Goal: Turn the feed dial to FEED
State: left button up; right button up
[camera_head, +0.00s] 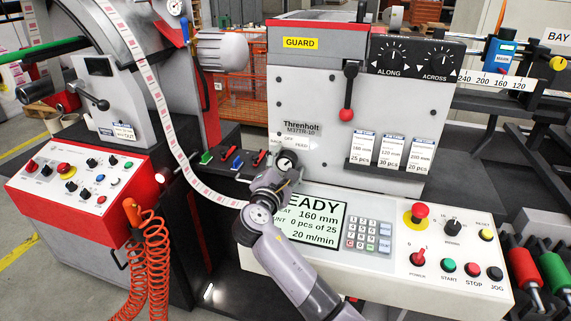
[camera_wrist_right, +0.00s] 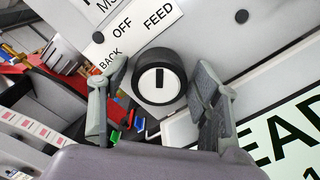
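The feed dial (camera_wrist_right: 158,80) is a round black knob with a white face and a black mark. It sits below a white label plate (camera_wrist_right: 135,35) reading BACK, OFF and FEED. The dial also shows in the head view (camera_head: 287,160), at the tip of my right arm. My right gripper (camera_wrist_right: 160,100) is open, with one finger on each side of the dial. A gap shows between the dial and the right finger; contact at the left finger is hard to tell. My left gripper is out of view.
The lower panel has a READY display (camera_head: 315,222), a keypad (camera_head: 367,234) and a red emergency button (camera_head: 420,211). A red-knobbed lever (camera_head: 347,114) hangs above right of the dial. The printed label strip (camera_head: 172,135) runs down just left of my right arm.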

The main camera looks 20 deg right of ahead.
dwell(0.3)
jog(key=v, duration=1.2)
